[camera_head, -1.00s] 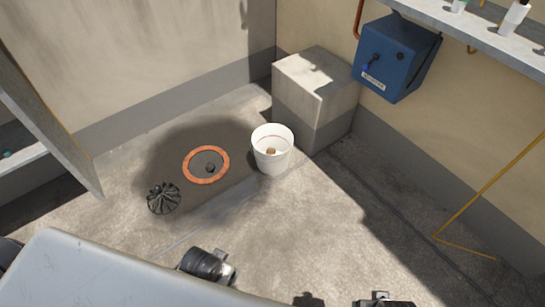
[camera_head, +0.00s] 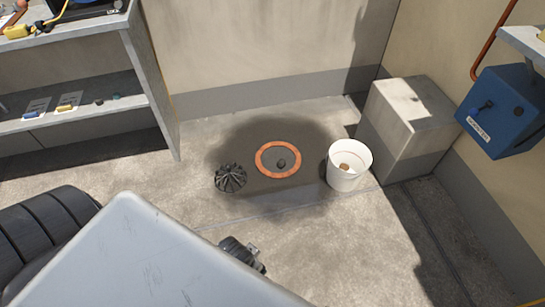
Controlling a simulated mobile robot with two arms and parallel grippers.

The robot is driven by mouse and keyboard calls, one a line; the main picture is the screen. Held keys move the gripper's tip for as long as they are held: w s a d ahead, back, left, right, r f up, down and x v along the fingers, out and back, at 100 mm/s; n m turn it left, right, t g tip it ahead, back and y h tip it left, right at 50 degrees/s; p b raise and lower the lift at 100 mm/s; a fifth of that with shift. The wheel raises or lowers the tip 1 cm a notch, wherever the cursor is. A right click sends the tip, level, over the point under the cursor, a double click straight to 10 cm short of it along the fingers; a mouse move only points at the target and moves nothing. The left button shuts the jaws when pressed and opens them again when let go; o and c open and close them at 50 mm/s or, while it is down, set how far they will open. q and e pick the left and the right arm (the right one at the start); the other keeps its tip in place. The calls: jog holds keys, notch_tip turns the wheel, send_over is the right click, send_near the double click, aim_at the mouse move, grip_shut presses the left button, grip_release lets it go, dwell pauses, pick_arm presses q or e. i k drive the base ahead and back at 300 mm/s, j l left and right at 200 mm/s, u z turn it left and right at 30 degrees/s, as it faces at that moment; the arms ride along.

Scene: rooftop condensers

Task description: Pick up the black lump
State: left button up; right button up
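The black lump (camera_head: 281,163) is small and dark. It lies inside the orange ring (camera_head: 260,168) of a round grey drain in the floor, within a dark wet patch. Part of my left gripper (camera_head: 256,254) shows at the lower middle, beyond the edge of my grey body. It is in front of the drain and well apart from the lump. Its fingers are too small and hidden to tell their opening. My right gripper is out of view.
A black ribbed dome (camera_head: 230,178) sits left of the ring. A white bucket (camera_head: 346,178) with a brown piece inside stands right of it. A concrete block (camera_head: 412,125) and blue box (camera_head: 495,115) are at right, a grey shelf (camera_head: 90,110) at left.

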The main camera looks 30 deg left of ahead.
aim_at(280, 164)
jog(key=u, duration=0.85)
jog(key=i+j, duration=0.1)
jog(key=i, duration=0.05)
